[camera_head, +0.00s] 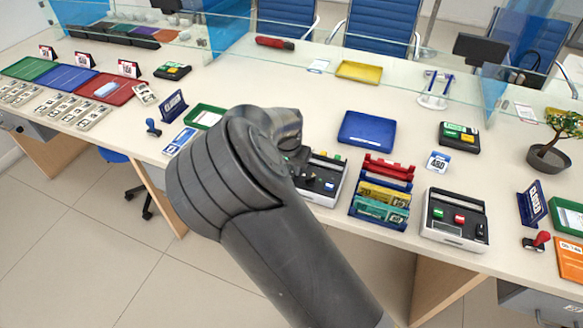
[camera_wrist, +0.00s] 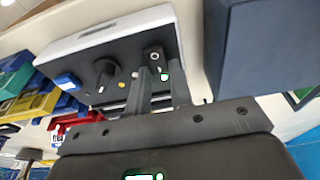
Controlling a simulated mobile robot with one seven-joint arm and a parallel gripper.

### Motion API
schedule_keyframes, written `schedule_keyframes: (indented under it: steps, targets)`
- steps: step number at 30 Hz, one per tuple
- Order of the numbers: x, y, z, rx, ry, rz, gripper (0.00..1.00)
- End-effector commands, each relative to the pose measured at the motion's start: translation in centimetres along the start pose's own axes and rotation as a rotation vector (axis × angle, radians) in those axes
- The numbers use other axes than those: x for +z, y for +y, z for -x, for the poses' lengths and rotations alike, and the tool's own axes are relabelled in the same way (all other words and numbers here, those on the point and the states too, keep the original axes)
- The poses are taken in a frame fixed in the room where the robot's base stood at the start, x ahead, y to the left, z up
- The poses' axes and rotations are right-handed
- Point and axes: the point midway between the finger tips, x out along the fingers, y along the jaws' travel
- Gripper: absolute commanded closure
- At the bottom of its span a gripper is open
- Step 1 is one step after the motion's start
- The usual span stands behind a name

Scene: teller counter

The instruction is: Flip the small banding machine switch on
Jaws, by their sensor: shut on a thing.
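The small banding machine (camera_head: 325,172), with a dark panel and light casing, stands at the middle front of the counter in the head view, partly hidden by my arm. In the wrist view its dark panel (camera_wrist: 75,65) fills the upper left, with a black knob (camera_wrist: 105,68) and a small switch (camera_wrist: 154,56) with a round metal base. My gripper (camera_wrist: 158,74) has its two fingers at this switch, close together and shut on it. The fingers cover part of the switch, so its position cannot be told. My arm hides the fingertips in the head view.
A rack of red, yellow and teal trays (camera_head: 383,188) stands right of the machine, with a similar larger machine (camera_head: 455,222) beyond it. A blue tray (camera_head: 367,131) lies behind. In the wrist view a dark blue block (camera_wrist: 265,45) is close on the right.

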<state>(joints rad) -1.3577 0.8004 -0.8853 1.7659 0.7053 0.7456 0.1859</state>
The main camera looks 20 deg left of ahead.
Motion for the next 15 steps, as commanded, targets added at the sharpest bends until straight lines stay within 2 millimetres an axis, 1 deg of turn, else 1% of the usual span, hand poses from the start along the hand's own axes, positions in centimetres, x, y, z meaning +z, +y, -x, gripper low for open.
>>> schedule_keyframes:
  steps: [5, 14, 15]
  targets:
    - [0.04, -0.12, -0.09, -0.001, -0.035, 0.001, 1.00]
    - [0.03, -0.14, -0.06, -0.001, -0.036, 0.002, 1.00]
    - [0.03, -0.14, -0.05, -0.001, -0.036, 0.002, 0.78]
